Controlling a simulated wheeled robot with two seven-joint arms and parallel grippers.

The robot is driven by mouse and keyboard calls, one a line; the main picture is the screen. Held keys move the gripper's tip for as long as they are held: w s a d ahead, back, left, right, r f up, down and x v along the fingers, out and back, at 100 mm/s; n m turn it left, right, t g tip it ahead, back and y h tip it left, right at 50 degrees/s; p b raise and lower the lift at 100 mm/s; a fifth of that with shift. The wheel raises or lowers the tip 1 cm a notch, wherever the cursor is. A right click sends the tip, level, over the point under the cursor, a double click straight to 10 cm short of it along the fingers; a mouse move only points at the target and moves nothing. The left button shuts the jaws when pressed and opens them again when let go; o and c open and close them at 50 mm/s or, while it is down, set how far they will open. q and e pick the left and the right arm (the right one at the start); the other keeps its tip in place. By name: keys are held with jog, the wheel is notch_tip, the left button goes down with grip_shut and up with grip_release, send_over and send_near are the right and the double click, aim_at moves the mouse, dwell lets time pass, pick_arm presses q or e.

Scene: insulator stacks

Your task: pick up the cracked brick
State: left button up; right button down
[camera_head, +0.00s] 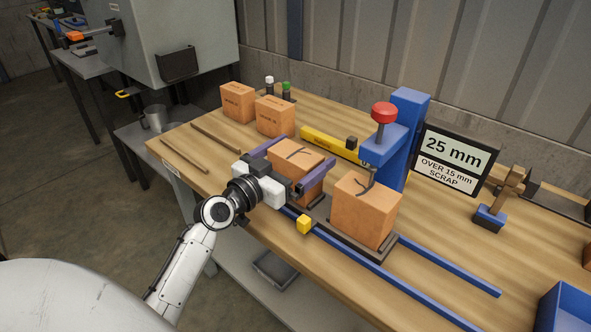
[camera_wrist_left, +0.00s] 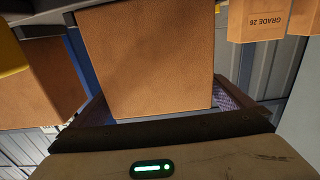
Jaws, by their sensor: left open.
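My left gripper (camera_head: 309,150) is open, with one purple-lined finger on each side of this brick. In the left wrist view the brick (camera_wrist_left: 145,60) fills the space between the fingers (camera_wrist_left: 160,112); narrow gaps seem to show beside it, and I cannot tell whether either finger touches. A second brick (camera_head: 365,215) stands to the right on a dark plate, below the blue press-like stand, with a dark mark on its top. My right gripper is not in view.
The blue stand (camera_head: 408,125) with a red knob (camera_head: 384,112) rises behind the second brick. A sign (camera_head: 452,158) reads "25 mm, over 15 mm scrap". Two bricks (camera_head: 237,102) (camera_head: 274,116) stand at the back left. Blue rails (camera_head: 390,283) and a yellow block (camera_head: 304,225) lie in front.

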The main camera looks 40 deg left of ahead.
pick_arm(q)
jog(key=shift+w+d, duration=0.15)
jog(key=shift+w, duration=1.05)
jog(key=c, duration=1)
jog(key=shift+r, duration=0.1)
jog(key=shift+c, duration=1)
